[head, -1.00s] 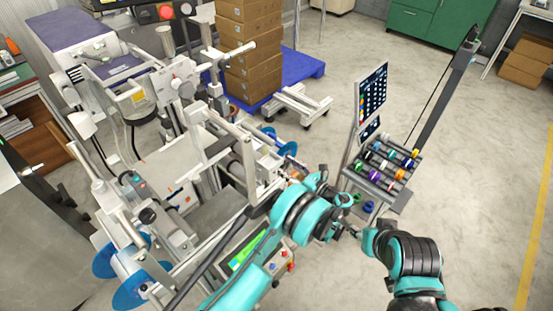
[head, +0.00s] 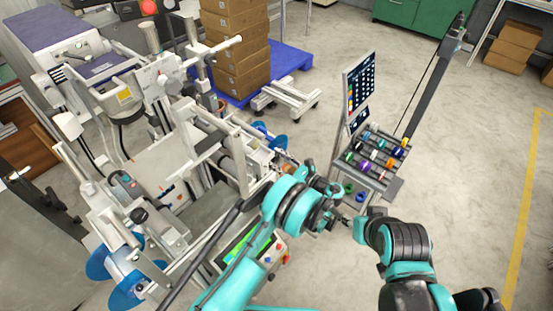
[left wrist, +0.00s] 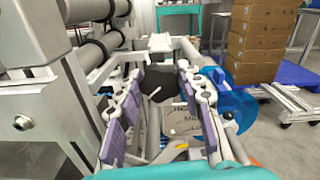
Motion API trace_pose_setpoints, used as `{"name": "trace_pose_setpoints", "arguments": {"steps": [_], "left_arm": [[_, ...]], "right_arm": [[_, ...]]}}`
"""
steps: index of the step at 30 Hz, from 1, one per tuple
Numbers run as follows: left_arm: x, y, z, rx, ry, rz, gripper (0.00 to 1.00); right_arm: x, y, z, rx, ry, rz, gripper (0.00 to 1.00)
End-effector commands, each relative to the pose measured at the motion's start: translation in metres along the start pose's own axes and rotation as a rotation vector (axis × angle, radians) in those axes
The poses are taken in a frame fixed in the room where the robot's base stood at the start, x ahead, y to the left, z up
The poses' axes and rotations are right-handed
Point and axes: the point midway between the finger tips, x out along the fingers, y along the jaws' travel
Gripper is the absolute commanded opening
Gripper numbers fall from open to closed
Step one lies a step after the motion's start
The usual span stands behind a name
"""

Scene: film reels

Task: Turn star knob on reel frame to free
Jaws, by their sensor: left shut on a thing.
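The black star knob (left wrist: 162,85) sits between my left gripper's purple-padded fingers in the left wrist view. My left gripper (left wrist: 161,72) is closed around it, with a pad at each side. The knob is on the reel frame (left wrist: 55,90), a pale machine frame with rollers. In the head view, my left wrist hides the knob and the left fingers, beside the light reel frame (head: 228,140). My right gripper (head: 347,217) is right of the left wrist, small and partly hidden, away from the frame. I cannot tell its opening.
A blue reel disc (left wrist: 232,105) is close right of the left fingers. Other blue discs (head: 125,270) are at the machine's lower left. A rack (head: 372,160) with coloured spools and a screen (head: 358,90) stands right. Stacked cartons (head: 238,55) are behind; open floor lies right.

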Motion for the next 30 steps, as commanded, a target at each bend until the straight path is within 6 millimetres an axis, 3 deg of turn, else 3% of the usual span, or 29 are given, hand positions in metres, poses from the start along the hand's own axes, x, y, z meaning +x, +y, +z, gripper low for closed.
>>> {"name": "trace_pose_setpoints", "arguments": {"steps": [5,14,15,17,26,30], "left_arm": [[0.001,0.0,0.0,-0.12,-0.001,0.0,0.08],[0.001,0.0,0.001,-0.131,-0.001,0.0,0.08],[0.001,0.0,0.001,-0.13,-0.001,0.0,0.45],[0.001,0.0,0.0,-0.13,-0.001,0.0,0.58],[-0.001,0.0,0.0,-0.129,0.0,0.0,0.58],[-0.015,-0.001,0.0,-0.129,0.0,-0.003,0.58]], "right_arm": [[0.0,0.0,0.0,0.0,0.0,0.0,0.4],[0.0,0.0,0.0,0.0,0.0,0.0,0.4],[0.0,0.0,0.0,0.0,0.0,0.0,0.4],[0.0,0.0,0.0,0.0,0.0,0.0,0.4],[0.0,0.0,0.0,0.0,0.0,0.0,0.4],[0.0,0.0,0.0,0.0,0.0,0.0,0.4]]}}
